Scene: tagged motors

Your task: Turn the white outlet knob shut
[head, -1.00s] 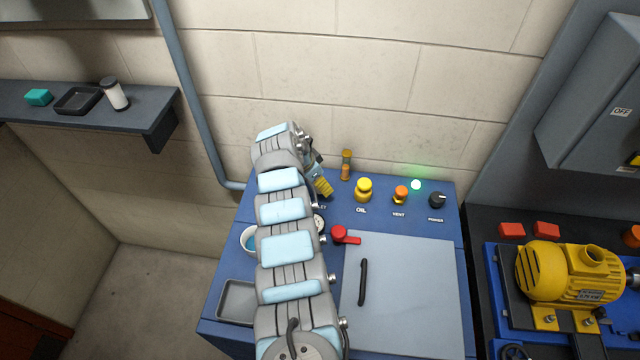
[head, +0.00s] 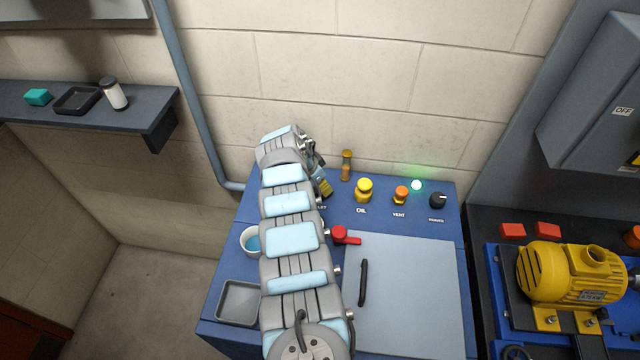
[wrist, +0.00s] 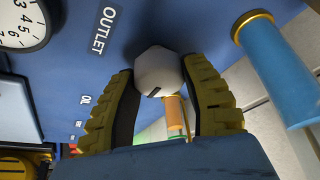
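The white outlet knob (wrist: 158,70) shows in the wrist view beside the OUTLET label (wrist: 104,31) on the blue panel. It is a faceted white knob with a small dark mark on its near edge. My gripper (wrist: 159,72) has its two yellow ribbed fingers on either side of the knob, with the fingertips against its sides. In the head view my gripper (head: 325,187) reaches down to the left part of the panel, and my arm hides the knob there.
The panel also carries a yellow OIL knob (head: 363,189), an orange VENT knob (head: 400,195), a black POWER knob (head: 437,200) and a red lever (head: 345,236). A lit green lamp (head: 416,185) is at the back.

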